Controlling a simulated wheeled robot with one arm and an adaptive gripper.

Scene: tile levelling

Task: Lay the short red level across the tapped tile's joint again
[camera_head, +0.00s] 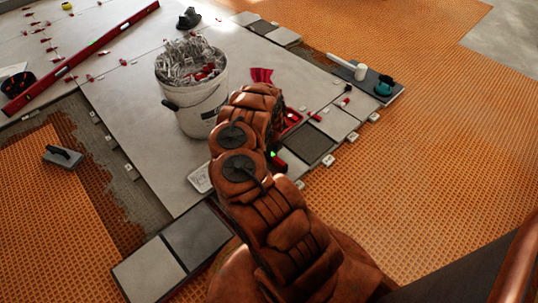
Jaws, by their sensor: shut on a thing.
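My arm reaches forward over the laid tiles and hides most of my gripper (279,150). Only a small dark part with a green light shows at the arm's right edge. The short red level (280,164) shows in pieces beside the arm, at the gripper and a little further up. My gripper is shut on it. Whether the level touches the tiles is hidden. A dark tile (308,144) lies just right of the gripper, with a lighter tile (335,120) beyond it. I cannot tell which tile was tapped, and the joint under the level is hidden.
A white bucket (196,110) full of clips stands close left of my arm. A long red level (85,55) lies at upper left. A white-headed mallet (359,71) rests on a dark board (392,97) at right. A grey trowel (62,156) lies left. Orange matting (440,150) is clear at right.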

